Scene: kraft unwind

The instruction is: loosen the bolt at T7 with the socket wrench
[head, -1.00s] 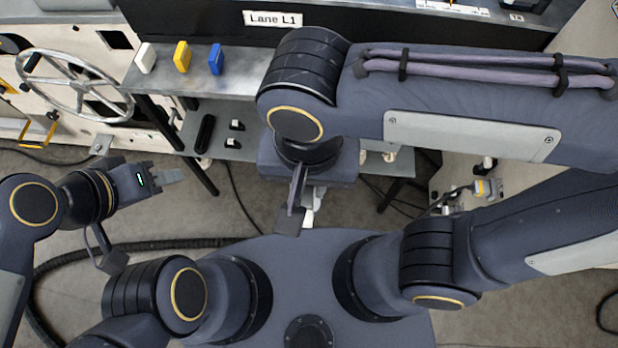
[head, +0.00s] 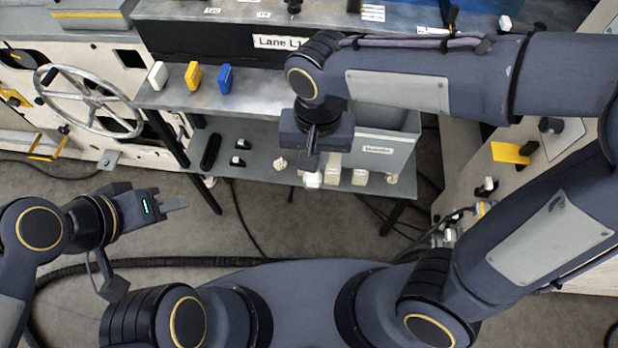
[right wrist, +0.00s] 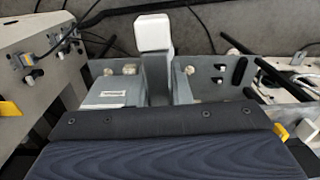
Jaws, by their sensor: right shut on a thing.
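My right gripper (head: 311,170) hangs over the lower grey shelf. It is shut on a white block-ended thing (right wrist: 153,32), which shows as a small white patch (head: 312,180) in the head view. The fingers hide most of it, so I cannot tell whether it is the socket wrench. My left gripper (head: 174,203) is over the floor at the left, seen edge-on, with nothing visible in it. I cannot make out a bolt or a T7 label.
White (head: 157,75), yellow (head: 193,76) and blue (head: 225,79) blocks stand on the upper shelf (head: 262,103). A labelled grey bin (head: 388,148) and several pale knobs are on the lower shelf (head: 262,160). A handwheel (head: 88,100) is at left, a pale panel (head: 580,135) at right.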

